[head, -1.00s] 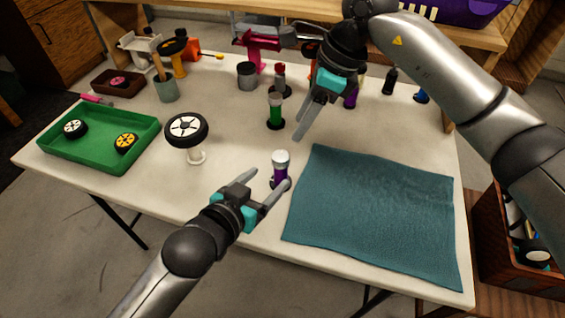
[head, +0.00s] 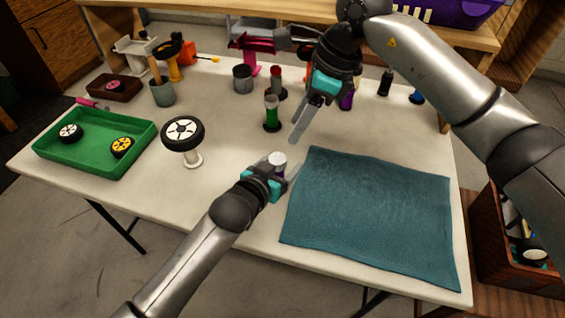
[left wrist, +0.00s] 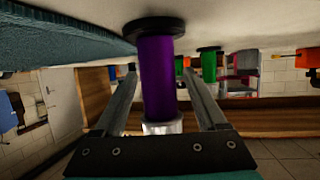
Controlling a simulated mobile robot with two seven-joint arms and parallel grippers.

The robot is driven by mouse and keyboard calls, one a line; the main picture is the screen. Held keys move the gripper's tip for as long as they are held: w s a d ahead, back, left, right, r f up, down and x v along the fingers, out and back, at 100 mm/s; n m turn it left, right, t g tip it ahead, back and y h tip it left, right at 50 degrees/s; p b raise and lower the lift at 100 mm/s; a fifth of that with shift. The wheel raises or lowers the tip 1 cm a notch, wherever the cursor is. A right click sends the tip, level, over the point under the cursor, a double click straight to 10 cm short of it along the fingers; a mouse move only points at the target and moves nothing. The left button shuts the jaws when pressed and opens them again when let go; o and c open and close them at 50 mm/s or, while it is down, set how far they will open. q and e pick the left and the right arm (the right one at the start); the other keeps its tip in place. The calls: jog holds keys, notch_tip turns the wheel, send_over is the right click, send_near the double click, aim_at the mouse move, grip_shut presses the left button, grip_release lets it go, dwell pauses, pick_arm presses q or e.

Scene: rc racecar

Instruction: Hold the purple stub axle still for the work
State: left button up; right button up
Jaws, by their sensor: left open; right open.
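The purple stub axle (left wrist: 157,75) stands upright on the table, with a dark flange at its foot and a silver top. In the head view only its silver top (head: 278,158) and a little purple show past my left gripper (head: 282,172). In the left wrist view, which is upside down, the open fingers of the left gripper (left wrist: 158,92) lie on either side of the axle, with gaps visible between fingers and axle. My right gripper (head: 304,122) is open and empty above the table, behind and right of the axle.
A teal cloth (head: 370,220) lies just right of the axle. A wheel on a stand (head: 183,134) is to the left, beside a green tray (head: 95,142) with two wheels. A green stub axle (head: 271,112) stands behind. The table between these is clear.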

aim_at(277, 158)
pick_arm(q)
grip_shut()
dwell(0.6)
pick_arm(e)
jog(key=shift+o, duration=0.4)
jog(key=shift+o, duration=0.3)
jog(key=a+r+n+h, duration=0.3)
jog(key=a+n+h, duration=0.1)
jog(key=n, duration=1.6)
jog(key=shift+g, duration=0.3)
jog(key=f, duration=1.2)
jog(key=shift+w, duration=0.4)
